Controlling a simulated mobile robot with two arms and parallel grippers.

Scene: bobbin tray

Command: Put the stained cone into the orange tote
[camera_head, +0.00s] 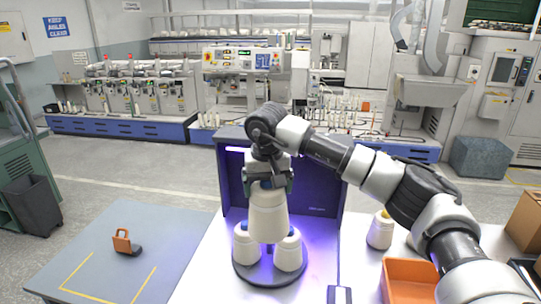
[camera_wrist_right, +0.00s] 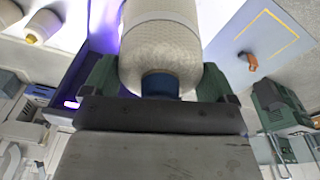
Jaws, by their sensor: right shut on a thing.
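My right gripper (camera_head: 269,181) points down and is shut on a white yarn cone (camera_head: 268,216). In the wrist view the gripper (camera_wrist_right: 158,88) has a green finger on each side of this cone (camera_wrist_right: 160,45), near its blue core end. I cannot make out a stain on it. Two white cones, left (camera_head: 247,246) and right (camera_head: 289,252), stand on a dark round plate (camera_head: 252,276) below; the held cone partly covers them. Another white cone (camera_head: 380,231) with a yellowish tip stands to the right. The orange tote (camera_head: 408,268) is at the lower right, partly behind my arm. My left gripper is out of view.
A dark booth (camera_head: 232,178) with purple light stands behind the round plate. A dark narrow item (camera_head: 339,294) lies at the table's front. A brown box (camera_head: 525,222) is at the right. A grey-blue surface (camera_head: 165,245) at left bears a small orange object (camera_head: 122,241).

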